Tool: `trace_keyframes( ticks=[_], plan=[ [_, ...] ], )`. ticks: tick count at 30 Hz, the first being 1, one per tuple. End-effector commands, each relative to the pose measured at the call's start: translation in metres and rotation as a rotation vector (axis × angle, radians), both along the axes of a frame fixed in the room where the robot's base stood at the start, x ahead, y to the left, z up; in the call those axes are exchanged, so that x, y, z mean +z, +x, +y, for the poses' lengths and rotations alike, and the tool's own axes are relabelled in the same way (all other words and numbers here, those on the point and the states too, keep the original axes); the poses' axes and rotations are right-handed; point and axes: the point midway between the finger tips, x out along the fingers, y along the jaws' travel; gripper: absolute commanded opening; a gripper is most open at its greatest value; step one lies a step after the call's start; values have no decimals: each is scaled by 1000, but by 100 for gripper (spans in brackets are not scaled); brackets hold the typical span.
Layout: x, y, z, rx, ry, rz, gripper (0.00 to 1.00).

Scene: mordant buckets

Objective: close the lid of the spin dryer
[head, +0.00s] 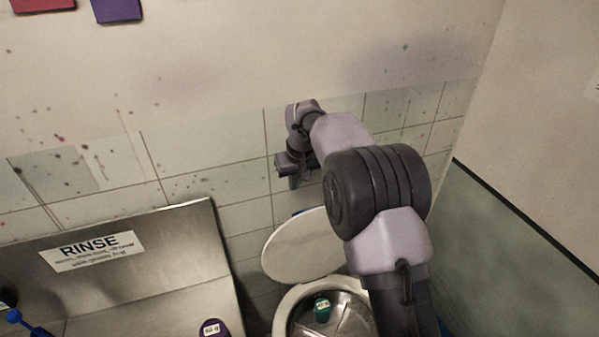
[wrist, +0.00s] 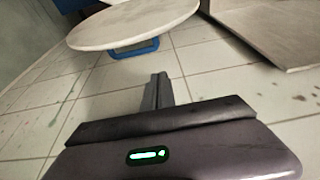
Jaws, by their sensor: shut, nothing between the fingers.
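The spin dryer (head: 284,306) stands low in the head view with its round pale lid (head: 300,246) raised and tilted back toward the tiled wall. A green item with a white label (head: 322,309) shows inside the open metal drum. My gripper (head: 293,182) is above and behind the raised lid, near the wall, apart from it. In the wrist view the lid (wrist: 130,22) shows at the top, beyond my gripper (wrist: 161,76), whose fingers are together and empty. Part of the dryer's rim is hidden behind my arm.
A steel sink unit (head: 170,240) with a RINSE sign (head: 92,250) stands left of the dryer. A purple labelled item (head: 213,328) and a blue-handled tool (head: 22,320) are there. A blue part (wrist: 134,47) shows beneath the lid. The wall closes off the back; a green-panelled wall stands right.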

Motion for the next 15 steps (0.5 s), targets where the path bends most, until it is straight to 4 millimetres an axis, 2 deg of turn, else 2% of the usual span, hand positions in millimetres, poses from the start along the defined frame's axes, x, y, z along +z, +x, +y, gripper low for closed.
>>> trace_keyframes(
  ticks=[5, 15],
  plan=[
    [-25, 6, 3, 3, -2, 3, 0],
    [-95, 26, 12, 1, -2, 4, 0]
  ],
)
